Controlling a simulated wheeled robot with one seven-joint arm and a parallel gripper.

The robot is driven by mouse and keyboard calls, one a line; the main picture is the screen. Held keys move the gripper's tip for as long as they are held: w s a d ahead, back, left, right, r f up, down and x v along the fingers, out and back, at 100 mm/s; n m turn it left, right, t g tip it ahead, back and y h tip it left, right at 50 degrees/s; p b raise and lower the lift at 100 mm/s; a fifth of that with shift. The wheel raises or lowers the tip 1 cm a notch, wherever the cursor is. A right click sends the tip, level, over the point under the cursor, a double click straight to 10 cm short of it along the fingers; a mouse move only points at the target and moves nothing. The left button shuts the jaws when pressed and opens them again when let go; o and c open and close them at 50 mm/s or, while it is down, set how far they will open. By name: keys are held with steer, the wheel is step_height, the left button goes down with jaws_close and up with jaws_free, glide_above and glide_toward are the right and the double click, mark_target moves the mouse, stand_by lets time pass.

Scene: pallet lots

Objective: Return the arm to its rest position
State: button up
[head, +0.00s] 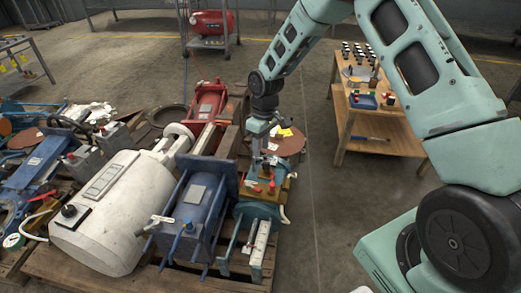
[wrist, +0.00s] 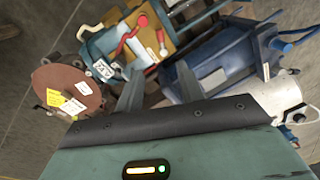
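My gripper (head: 257,143) hangs from the arm over the right end of a loaded pallet, pointing down. In the wrist view its two fingers (wrist: 159,78) stand apart with nothing seen held between them. My arm reaches in from the right and bends down at the wrist.
The wooden pallet (head: 150,284) holds a white cylinder (head: 104,225), a blue machine (head: 194,220) and a red machine (head: 208,103). A brown disc (wrist: 68,85) lies left of the fingers. A wooden table (head: 384,146) with small items stands right. Bare floor lies between.

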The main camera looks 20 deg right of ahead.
stand_by(0.4)
steer(key=s+a+r, duration=1.1)
steer(key=s+r, duration=0.1)
steer(key=r, duration=0.1)
steer(key=s+a+r+n, duration=0.1)
steer(key=s+r, duration=0.2)
steer(key=s, duration=0.8)
steer(key=s+a+r, duration=0.1)
steer(key=s+r, duration=0.3)
steer(key=s, duration=0.7)
step_height(320, 180, up, 26)
steer(key=p, duration=2.6)
steer(key=shift+t+h, duration=0.3)
steer(key=shift+t, duration=0.1)
